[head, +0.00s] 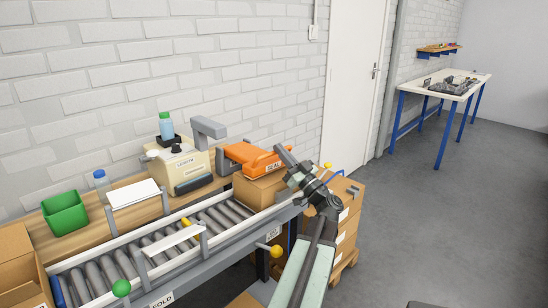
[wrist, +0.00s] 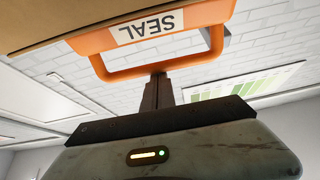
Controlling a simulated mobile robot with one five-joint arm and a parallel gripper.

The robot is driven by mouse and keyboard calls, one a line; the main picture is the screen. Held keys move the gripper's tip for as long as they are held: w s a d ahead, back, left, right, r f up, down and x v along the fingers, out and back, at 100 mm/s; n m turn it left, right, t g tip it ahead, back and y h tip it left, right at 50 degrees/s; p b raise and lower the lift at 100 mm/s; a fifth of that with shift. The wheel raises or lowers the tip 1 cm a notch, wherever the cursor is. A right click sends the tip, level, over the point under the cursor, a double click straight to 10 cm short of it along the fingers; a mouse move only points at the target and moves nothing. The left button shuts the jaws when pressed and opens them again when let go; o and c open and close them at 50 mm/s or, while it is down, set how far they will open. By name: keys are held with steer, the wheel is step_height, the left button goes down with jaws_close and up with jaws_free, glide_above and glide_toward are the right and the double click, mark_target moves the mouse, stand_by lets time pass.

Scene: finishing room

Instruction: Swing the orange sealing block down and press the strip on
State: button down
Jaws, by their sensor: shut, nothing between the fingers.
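The orange sealing block (head: 250,156), labelled SEAL, lies low over the top of a cardboard box (head: 258,190) on the roller conveyor. In the wrist view the block (wrist: 185,18) appears upside down, with its loop handle (wrist: 135,72) toward my gripper. My gripper (head: 280,150) is at the right end of the block in the head view. In the wrist view its fingers (wrist: 158,80) are shut together and empty, with their tips at the handle's bar. I cannot tell whether they touch it. The strip is not clearly visible.
A cream machine (head: 180,165) stands left of the block, with a grey arm above. A green bin (head: 65,213) and a bottle are farther left. Stacked boxes (head: 345,225) stand right of the conveyor's end. The grey floor (head: 430,220) at right is clear.

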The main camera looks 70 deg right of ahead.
steer(key=shift+s, duration=0.1)
steer(key=shift+r, duration=0.1)
steer(key=s+a+f, duration=0.1)
steer(key=s+a, duration=0.3)
steer(key=s, duration=0.4)
steer(key=shift+s+b, duration=0.2)
steer(key=shift+b, duration=0.25)
steer(key=shift+a, duration=0.1)
